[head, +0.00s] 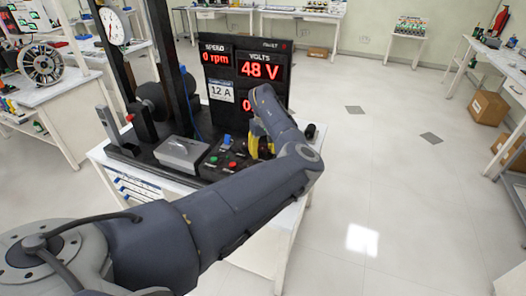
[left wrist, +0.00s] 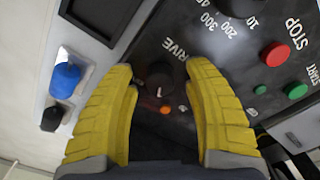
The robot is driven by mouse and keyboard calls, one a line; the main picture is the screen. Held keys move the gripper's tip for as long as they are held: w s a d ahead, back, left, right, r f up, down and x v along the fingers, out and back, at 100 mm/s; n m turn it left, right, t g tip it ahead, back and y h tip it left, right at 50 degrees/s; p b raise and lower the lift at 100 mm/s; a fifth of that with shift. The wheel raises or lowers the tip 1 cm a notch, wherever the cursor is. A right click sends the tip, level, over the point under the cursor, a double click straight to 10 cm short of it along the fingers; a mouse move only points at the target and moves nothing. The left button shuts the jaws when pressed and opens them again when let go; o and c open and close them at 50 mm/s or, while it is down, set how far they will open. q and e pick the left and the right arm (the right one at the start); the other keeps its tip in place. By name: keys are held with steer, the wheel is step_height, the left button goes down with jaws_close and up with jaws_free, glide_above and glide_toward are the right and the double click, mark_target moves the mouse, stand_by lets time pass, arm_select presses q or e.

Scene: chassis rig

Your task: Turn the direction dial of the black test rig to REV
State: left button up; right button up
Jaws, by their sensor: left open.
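The black test rig (head: 190,120) stands on a white bench, its sloped control panel (left wrist: 205,70) filling much of the left wrist view. A dark round knob (left wrist: 160,78) sits on that panel beside lettering of which "RIVE" shows. Its pointer setting is too dark to read, and no REV mark can be made out. My left gripper (left wrist: 164,88) is open, with one yellow finger on each side of this knob; I cannot tell whether they touch it. In the head view my left gripper (head: 262,146) is over the panel's right part, and my arm hides some of it.
An orange lamp (left wrist: 165,109) is close to the knob. A numbered dial (left wrist: 240,5), a red STOP button (left wrist: 275,54) and a green START button (left wrist: 296,90) are on the panel. A blue item (left wrist: 65,80) lies beyond the panel edge. The display (head: 245,75) reads 0 rpm, 48 V.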

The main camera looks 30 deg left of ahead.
arm_select(q)
steer(key=shift+c, duration=0.2)
jaws_close()
stand_by(0.4)
steer(key=m, duration=1.1)
steer(key=shift+m, duration=0.4)
stand_by(0.3)
steer(key=shift+o, duration=0.2)
jaws_free()
